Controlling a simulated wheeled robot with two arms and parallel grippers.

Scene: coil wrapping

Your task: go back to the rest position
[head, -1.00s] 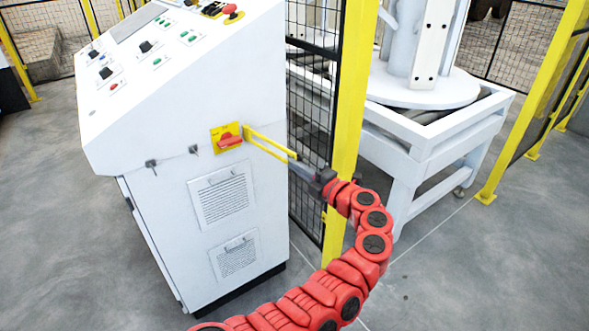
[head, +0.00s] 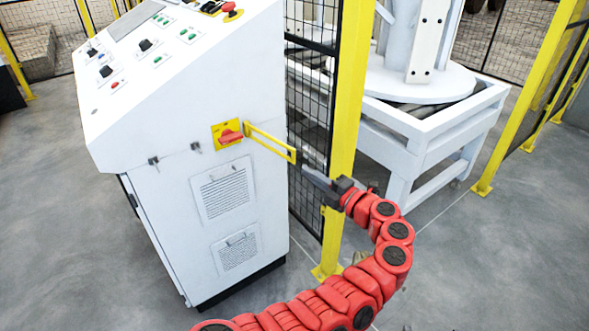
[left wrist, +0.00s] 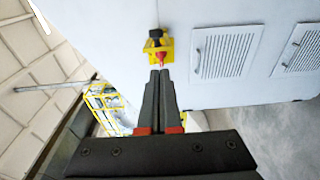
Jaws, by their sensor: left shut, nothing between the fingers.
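My left gripper (head: 312,176) is shut and empty in the head view. It is to the right of the white control cabinet (head: 240,110), near the end of a yellow bracket (head: 270,143) that sticks out from the cabinet's side. A red rotary switch (head: 229,136) on a yellow plate sits at the other end of the bracket. In the left wrist view the shut fingers (left wrist: 160,75) point towards the red switch (left wrist: 158,56), with a gap that is hard to judge. My right gripper is in neither view.
A yellow fence post (head: 345,120) with black mesh stands right behind my left gripper. A white machine frame (head: 420,130) with a round base is beyond it. Another yellow post (head: 525,100) stands at the far right. The grey floor (head: 480,270) at the lower right is clear.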

